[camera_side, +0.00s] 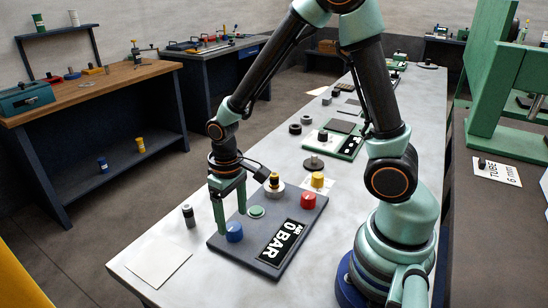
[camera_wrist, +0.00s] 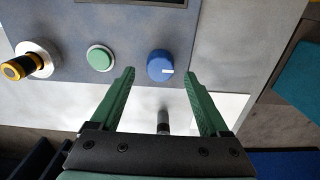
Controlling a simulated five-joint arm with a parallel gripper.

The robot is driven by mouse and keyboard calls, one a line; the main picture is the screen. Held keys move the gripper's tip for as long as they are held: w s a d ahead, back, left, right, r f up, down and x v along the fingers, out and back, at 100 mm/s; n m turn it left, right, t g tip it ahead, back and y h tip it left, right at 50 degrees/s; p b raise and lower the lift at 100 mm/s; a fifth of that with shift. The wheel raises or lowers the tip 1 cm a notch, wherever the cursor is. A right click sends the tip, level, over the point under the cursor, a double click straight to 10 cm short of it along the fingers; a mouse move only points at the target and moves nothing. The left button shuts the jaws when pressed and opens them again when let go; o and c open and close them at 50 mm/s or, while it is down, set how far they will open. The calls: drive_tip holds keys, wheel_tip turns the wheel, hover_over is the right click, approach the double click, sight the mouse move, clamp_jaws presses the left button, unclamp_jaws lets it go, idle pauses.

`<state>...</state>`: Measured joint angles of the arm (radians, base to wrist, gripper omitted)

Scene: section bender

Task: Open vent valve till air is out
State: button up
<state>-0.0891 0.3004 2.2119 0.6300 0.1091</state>
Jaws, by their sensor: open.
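A dark grey panel (camera_side: 222,243) lies on the long light table. It carries a round blue knob (camera_side: 234,232) with a pale mark on its rim, also seen in the wrist view (camera_wrist: 160,66). No label shows which is the vent valve.
More fixtures line the table behind.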

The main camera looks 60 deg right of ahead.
wheel_tip(320, 180, up, 9)
drive_tip(key=shift+r, duration=0.15)
drive_tip(key=shift+r, duration=0.1)
idle(0.3)
wheel_tip(320, 180, up, 8)
drive_tip(key=r+t, duration=0.1)
drive_tip(key=t, duration=0.4)
hover_over(234, 226)
drive_tip(key=s+d, duration=0.2)
drive_tip(key=s, duration=0.2)
drive_tip(key=shift+s+d+r+t, duration=0.3)
drive_tip(key=shift+s+d, duration=0.1)
drive_tip(key=shift+s, duration=0.05)
drive_tip(key=shift+d, duration=0.1)
idle(0.6)
